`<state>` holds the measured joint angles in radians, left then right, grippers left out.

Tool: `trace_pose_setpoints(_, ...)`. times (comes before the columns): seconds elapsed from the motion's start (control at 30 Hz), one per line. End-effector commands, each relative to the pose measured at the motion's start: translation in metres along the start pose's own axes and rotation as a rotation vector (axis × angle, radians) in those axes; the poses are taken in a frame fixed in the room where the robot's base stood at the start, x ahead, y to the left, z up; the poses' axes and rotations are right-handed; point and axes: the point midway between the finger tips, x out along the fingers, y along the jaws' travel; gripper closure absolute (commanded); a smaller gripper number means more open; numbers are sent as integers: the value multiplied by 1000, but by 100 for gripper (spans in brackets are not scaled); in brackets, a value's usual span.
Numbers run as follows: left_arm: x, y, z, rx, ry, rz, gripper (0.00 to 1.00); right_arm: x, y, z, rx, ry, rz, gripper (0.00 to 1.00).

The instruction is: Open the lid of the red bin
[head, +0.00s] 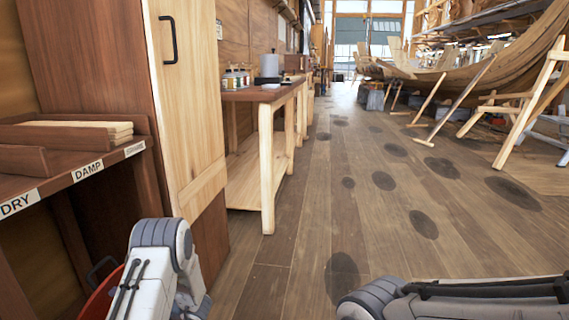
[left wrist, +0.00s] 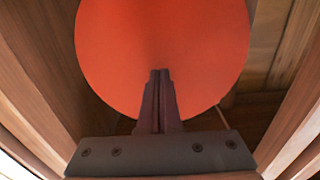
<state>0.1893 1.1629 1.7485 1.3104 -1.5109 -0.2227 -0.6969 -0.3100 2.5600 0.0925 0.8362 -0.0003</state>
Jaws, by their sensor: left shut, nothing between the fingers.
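The red bin (head: 98,303) shows only as a curved red edge at the lower left of the head view, under the shelf; my left arm covers the rest. A dark loop handle sits by that edge. In the left wrist view a large round, plain red face (left wrist: 165,45), seemingly the bin's lid, fills the upper middle. My left gripper (left wrist: 160,73) is shut and empty, its fingertips overlapping the lower part of this face; I cannot tell whether they touch it. My right arm shows at the lower right of the head view, but its gripper is out of frame.
A wooden shelf (head: 60,183) labelled DRY and DAMP overhangs the bin, with wooden sides close around my left gripper. A tall wooden cabinet (head: 188,100) stands beside it, then a workbench (head: 262,95) with jars.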

Motion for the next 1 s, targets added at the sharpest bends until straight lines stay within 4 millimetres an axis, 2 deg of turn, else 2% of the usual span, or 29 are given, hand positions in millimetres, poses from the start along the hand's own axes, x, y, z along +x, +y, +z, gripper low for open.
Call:
trace_pose_setpoints(0.37, 4, 0, -2, -1, 0, -1, 100, -1, 0, 0, 0, 0, 0, 40)
trace_pose_setpoints(0.7, 34, 0, -18, -2, 1, -2, 100, -11, -1, -1, 0, 0, 0, 40)
trace_pose_setpoints(1.0, 36, 0, -19, -1, 1, 1, 100, -11, -1, -1, 0, 0, 0, 40)
